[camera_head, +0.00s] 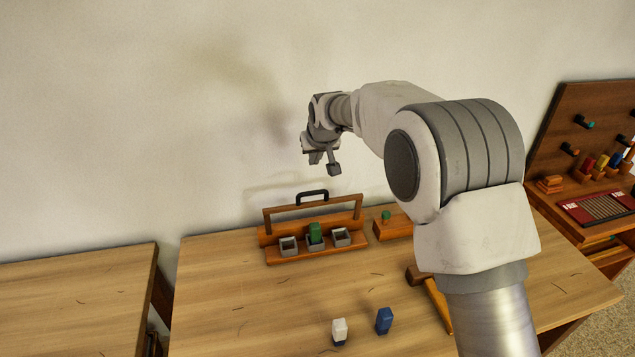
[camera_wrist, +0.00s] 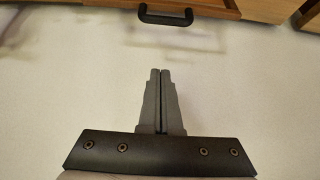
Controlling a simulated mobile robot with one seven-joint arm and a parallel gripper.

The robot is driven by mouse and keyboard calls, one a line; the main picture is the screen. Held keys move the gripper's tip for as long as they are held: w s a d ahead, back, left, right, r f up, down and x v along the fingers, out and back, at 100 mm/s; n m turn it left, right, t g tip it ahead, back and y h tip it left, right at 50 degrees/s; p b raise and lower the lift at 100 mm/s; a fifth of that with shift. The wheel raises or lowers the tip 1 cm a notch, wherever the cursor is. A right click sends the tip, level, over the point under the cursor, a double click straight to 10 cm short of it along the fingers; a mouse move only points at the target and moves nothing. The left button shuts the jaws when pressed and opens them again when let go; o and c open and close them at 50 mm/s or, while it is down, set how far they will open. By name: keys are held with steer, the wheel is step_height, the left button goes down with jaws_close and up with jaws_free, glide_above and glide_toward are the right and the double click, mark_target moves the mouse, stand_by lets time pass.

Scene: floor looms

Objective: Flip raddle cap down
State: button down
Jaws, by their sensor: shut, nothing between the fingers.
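The raddle, a wooden rack (camera_head: 285,258), stands at the back of the table near the wall. Its cap, a wooden bar (camera_head: 337,203) on side arms with a black handle (camera_head: 312,197), is raised above the rack. Along the rack are three grey square sockets; a green block (camera_head: 315,232) is in the middle one, and the outer two look empty. My gripper (camera_head: 333,170) is above the rack and the handle, apart from both. In the wrist view, its fingers (camera_wrist: 161,73) are shut together and empty, with the black handle (camera_wrist: 178,19) beyond their tips.
A white block (camera_head: 339,330) and a blue block (camera_head: 384,320) stand on the table front (camera_head: 230,310). A small wooden box (camera_head: 392,229) with a green knob is right of the rack. My arm hides part of the table's right side. A pegboard stand (camera_head: 595,125) is far right.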

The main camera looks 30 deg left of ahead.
mark_target(314, 192)
steer(key=shift+a+f, duration=0.1)
steer(key=shift+a, duration=0.05)
steer(key=p+x, duration=0.1)
steer(key=x, duration=0.9)
steer(key=shift+s+d+f+p, duration=0.2)
steer(key=shift+s+d+f, duration=0.05)
steer(key=shift+s+d, duration=0.45)
steer(key=shift+s+d+f+p, duration=0.15)
steer(key=shift+s+d+f, duration=0.05)
steer(key=shift+s+d, duration=0.5)
steer(key=shift+s+f+b, duration=0.1)
steer(key=shift+s+b, duration=0.05)
steer(key=shift+b, duration=0.25)
steer(key=shift+s+b, duration=0.1)
steer(key=shift+b, duration=0.2)
steer(key=shift+s+d, duration=0.15)
steer(key=shift+d, duration=0.05)
steer(key=shift+t+b, duration=0.3)
steer(key=shift+b, duration=0.1)
